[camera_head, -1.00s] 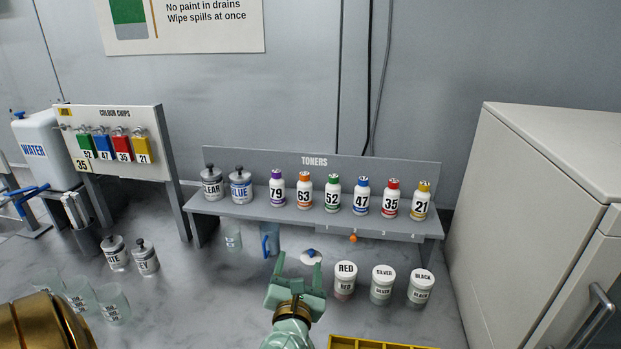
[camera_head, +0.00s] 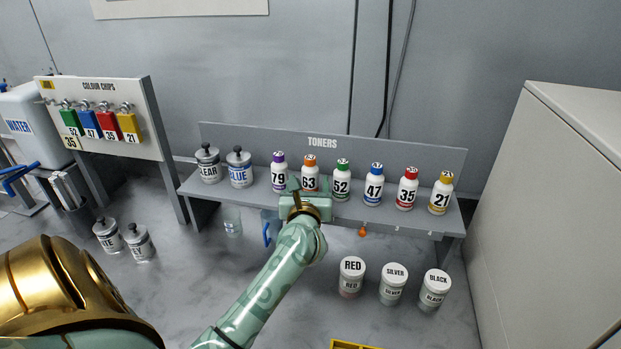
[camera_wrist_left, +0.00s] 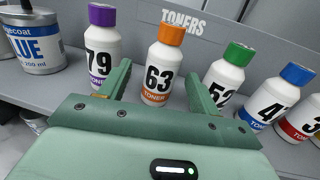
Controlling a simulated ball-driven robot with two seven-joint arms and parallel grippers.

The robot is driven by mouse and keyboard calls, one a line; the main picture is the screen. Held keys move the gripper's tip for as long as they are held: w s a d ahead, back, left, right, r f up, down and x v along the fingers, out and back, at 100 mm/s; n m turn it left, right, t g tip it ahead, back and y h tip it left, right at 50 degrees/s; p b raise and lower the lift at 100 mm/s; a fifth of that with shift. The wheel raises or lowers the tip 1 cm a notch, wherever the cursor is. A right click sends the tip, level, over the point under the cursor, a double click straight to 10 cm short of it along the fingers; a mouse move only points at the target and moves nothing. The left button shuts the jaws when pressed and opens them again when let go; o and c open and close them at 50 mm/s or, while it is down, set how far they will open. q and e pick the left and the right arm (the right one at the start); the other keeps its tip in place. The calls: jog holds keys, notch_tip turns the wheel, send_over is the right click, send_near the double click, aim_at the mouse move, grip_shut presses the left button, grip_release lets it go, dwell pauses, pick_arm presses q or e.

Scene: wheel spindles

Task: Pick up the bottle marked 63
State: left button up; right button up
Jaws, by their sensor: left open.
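The bottle marked 63 (camera_head: 310,174) is white with an orange cap and stands upright on the grey toner shelf (camera_head: 240,207). It also shows in the left wrist view (camera_wrist_left: 162,68), between and beyond the two fingers. My left gripper (camera_head: 309,186) is open in front of it, with the fingertips to either side of the bottle's lower part; I cannot tell whether they touch it. In the left wrist view the left gripper (camera_wrist_left: 158,85) holds nothing. The right gripper is not in view.
Bottle 79 (camera_head: 279,172), purple-capped, stands close on the left and bottle 52 (camera_head: 341,181), green-capped, close on the right. Bottles 47, 35 and 21 stand further right. The CLEAR and BLUE tins (camera_head: 239,168) are at the shelf's left. Lidded jars (camera_head: 393,284) stand below on the counter.

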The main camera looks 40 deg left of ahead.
aim_at(311, 169)
pick_arm(q)
jog(key=x, duration=0.4)
jog(key=shift+w+a+r, duration=0.1)
jog(key=shift+w+r, duration=0.15)
jog(key=shift+r, duration=0.15)
jog(key=shift+w+a, duration=0.3)
jog(key=shift+w, duration=0.1)
jog(key=shift+s, duration=0.1)
jog(key=shift+c, duration=0.3)
jog(key=c, duration=1)
jog(key=shift+c, duration=0.3)
jog(key=shift+r, duration=0.1)
